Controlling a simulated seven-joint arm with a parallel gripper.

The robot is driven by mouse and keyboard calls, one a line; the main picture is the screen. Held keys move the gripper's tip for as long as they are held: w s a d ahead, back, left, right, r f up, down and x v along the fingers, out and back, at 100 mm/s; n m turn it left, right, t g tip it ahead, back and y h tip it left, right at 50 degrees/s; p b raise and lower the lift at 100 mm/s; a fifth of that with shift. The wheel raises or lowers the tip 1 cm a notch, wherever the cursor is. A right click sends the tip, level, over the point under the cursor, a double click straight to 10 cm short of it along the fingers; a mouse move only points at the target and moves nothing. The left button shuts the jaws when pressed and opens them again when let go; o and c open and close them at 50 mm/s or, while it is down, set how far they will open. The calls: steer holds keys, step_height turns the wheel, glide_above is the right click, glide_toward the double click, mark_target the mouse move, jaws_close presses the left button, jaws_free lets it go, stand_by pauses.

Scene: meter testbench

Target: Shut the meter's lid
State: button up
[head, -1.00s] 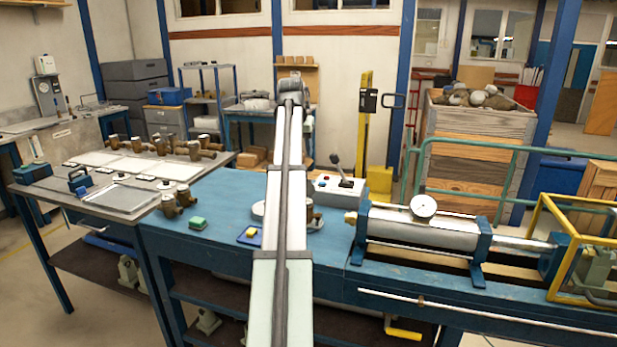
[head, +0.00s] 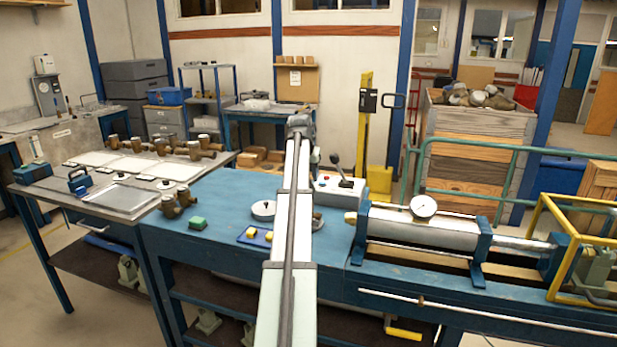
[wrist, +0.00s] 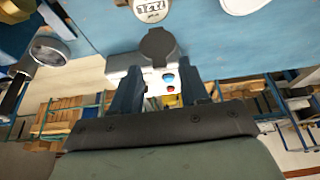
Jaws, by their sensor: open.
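The meter shows at the top of the wrist view as a white number dial (wrist: 152,10), cut off by the picture's edge. Its dark round lid (wrist: 158,43) stands open beside the dial, on the side toward my gripper. My gripper (wrist: 160,75) is open and empty. Its two dark fingers point toward the lid, with the lid lying beyond and between their tips; I see no clear contact. In the head view my arm covers most of the meter, and only a brownish edge (head: 318,219) shows beside it.
A grey control box (head: 339,190) with a lever and coloured buttons stands close behind the meter. A cylinder with a pressure gauge (head: 423,206) is at the right. A white round piece (head: 263,210), a green block (head: 198,223) and a blue pad (head: 255,236) lie left on the blue bench (head: 225,195).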

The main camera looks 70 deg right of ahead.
steer(key=shift+d+f, duration=0.25)
steer(key=shift+f, duration=0.3)
steer(key=shift+c, duration=0.3)
jaws_close()
